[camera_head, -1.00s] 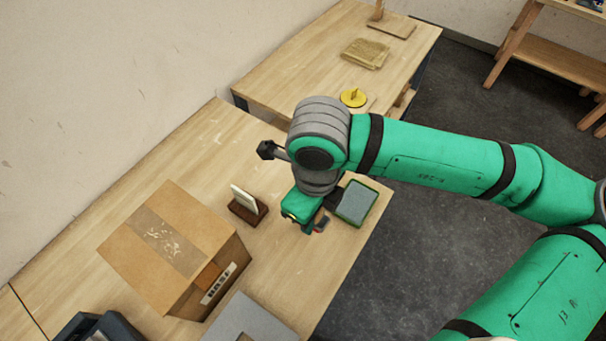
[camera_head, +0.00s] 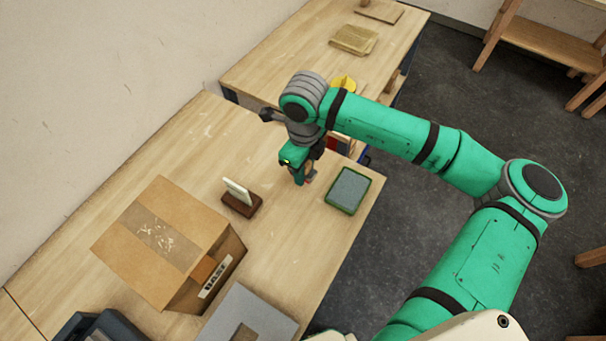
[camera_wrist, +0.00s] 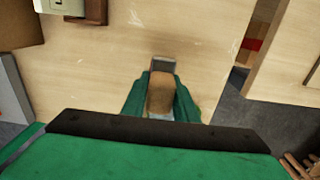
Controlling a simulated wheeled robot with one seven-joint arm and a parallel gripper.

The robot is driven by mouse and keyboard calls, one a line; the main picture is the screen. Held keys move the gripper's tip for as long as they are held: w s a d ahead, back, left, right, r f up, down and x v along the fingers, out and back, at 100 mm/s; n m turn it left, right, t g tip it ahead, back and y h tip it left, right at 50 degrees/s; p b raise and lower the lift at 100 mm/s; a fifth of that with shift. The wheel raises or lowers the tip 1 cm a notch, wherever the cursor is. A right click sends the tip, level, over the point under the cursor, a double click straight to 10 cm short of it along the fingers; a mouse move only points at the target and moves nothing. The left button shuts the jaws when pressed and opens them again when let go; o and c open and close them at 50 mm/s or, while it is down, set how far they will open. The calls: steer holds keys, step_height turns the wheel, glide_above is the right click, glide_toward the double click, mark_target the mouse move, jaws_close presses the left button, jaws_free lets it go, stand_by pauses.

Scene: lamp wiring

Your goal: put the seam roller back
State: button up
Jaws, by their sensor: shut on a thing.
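My gripper (camera_head: 302,177) is over the near table, to the upper left of the green-rimmed tray with a grey pad (camera_head: 348,190). In the wrist view its two green fingers (camera_wrist: 160,100) are shut on the seam roller, whose brown handle (camera_wrist: 160,94) lies between them. The roller's grey end (camera_wrist: 163,64) sticks out past the fingertips. In the head view the roller is mostly hidden by the gripper, and I cannot tell how high it is above the tabletop.
A grey plate (camera_head: 270,318) lies at the near edge. Bare tabletop surrounds my gripper.

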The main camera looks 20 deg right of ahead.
steer(key=shift+w+f, duration=0.15)
steer(key=shift+f, duration=0.8)
steer(key=shift+w+f, duration=0.15)
steer(key=shift+f, duration=0.8)
steer(key=shift+f, duration=0.1)
steer(key=o, duration=1)
steer(key=shift+o, duration=0.2)
step_height(320, 180, up, 12)
steer(key=shift+r, duration=0.15)
